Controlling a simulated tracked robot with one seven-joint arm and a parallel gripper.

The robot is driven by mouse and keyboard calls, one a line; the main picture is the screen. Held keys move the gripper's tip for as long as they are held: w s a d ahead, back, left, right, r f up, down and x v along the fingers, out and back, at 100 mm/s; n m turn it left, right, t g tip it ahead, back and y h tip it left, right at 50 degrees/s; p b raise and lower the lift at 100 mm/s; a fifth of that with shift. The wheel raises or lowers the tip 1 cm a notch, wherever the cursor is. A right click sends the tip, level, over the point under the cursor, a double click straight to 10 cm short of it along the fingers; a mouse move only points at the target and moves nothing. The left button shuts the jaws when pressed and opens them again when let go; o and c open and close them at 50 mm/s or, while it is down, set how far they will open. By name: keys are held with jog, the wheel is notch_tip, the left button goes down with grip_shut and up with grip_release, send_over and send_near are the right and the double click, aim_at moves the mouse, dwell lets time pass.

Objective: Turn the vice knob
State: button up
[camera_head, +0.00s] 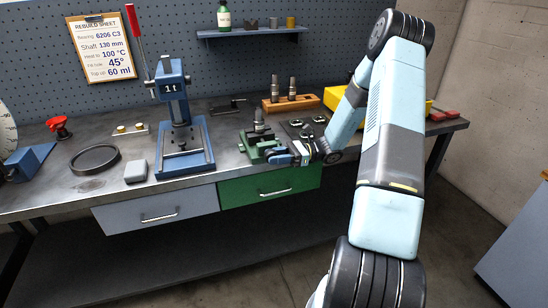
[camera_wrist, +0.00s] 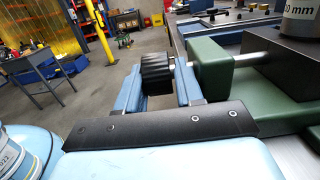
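The vice is a green block with a dark body, on the bench near its front edge. It shows in the head view (camera_head: 256,143) and at the right of the wrist view (camera_wrist: 214,72). Its black ribbed knob (camera_wrist: 157,68) sits on a steel shaft to the left of the green block. My gripper (camera_wrist: 157,82) has its two blue fingers apart at the knob, one on each side. I cannot tell whether they press on it. In the head view my gripper (camera_head: 286,157) is beside the vice, and the knob is hidden.
A blue press (camera_head: 178,125) stands left of the vice. A wooden block with metal pins (camera_head: 291,103) is behind it. A green drawer (camera_head: 268,186) is below the bench edge. A grey block (camera_head: 136,171) and black ring (camera_head: 95,159) lie farther left.

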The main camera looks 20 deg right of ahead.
jog(key=d+f, duration=0.1)
jog(key=d, duration=1.1)
jog(key=shift+a, duration=0.1)
